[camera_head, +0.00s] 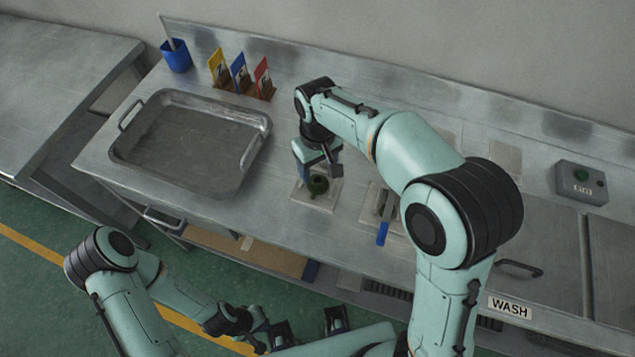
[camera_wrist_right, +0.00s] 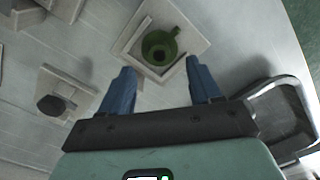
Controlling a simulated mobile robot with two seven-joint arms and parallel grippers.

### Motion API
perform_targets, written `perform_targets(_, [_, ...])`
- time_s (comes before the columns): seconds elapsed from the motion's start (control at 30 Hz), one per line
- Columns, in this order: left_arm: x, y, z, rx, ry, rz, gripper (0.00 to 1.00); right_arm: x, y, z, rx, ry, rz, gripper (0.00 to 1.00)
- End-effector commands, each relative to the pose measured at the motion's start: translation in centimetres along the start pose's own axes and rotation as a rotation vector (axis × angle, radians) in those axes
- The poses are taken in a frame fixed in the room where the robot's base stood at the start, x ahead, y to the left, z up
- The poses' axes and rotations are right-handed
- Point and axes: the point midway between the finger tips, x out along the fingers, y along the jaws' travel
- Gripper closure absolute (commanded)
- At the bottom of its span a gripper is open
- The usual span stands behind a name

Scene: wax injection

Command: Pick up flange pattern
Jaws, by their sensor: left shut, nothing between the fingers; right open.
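The green flange pattern (camera_head: 318,186) sits on a pale square plate (camera_head: 327,203) on the metal bench, right of the tray. In the right wrist view the flange pattern (camera_wrist_right: 158,47) is a round green piece with a central hole and a small tab, in a square recess. My right gripper (camera_head: 318,170) is open just above it; its blue fingers (camera_wrist_right: 158,74) stand either side of the flange's near side, with no grip on it. My left gripper (camera_head: 260,338) is low in front of the bench, shut and empty, partly hard to make out.
A metal tray (camera_head: 128,162) lies left of the flange. A blue-handled tool (camera_head: 382,234) lies to its right. Yellow, blue and red cards (camera_head: 263,78) and a blue cup (camera_head: 176,60) stand behind. A control box (camera_head: 581,182) is at far right.

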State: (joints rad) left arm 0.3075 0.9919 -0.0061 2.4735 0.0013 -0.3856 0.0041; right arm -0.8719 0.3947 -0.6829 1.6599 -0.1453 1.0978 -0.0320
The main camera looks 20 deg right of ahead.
Motion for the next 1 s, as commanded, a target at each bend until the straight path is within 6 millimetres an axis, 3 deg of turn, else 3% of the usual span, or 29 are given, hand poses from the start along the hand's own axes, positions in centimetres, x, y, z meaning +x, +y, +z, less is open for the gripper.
perform_targets(0.4, [0.7, -0.3, 0.1, -0.001, -0.003, -0.001, 1.0, 5.0, 0.1, 0.3, 0.0, -0.001, 0.001, 0.37])
perform_targets(0.67, [0.7, -0.3, 0.1, -0.001, -0.003, -0.001, 1.0, 5.3, 0.1, 0.3, 0.0, 0.0, 0.0, 0.37])
perform_targets(0.7, [0.7, -0.3, 0.1, -0.001, -0.003, -0.001, 1.0, 5.3, 0.1, 0.3, 0.0, 0.001, 0.0, 0.4])
perform_targets(0.87, [0.7, -0.3, 0.1, -0.001, -0.003, -0.001, 1.0, 5.3, 0.1, 0.3, 0.0, 0.001, 0.0, 0.92])
perform_targets(0.9, [0.7, -0.3, 0.1, -0.001, -0.003, -0.001, 1.0, 5.3, 0.1, 0.3, 0.0, 0.001, 0.0, 0.97])
perform_targets(1.0, [0.7, -0.3, 0.1, -0.001, -0.003, -0.001, 1.0, 5.3, 0.1, 0.3, 0.0, 0.001, 0.0, 0.97])
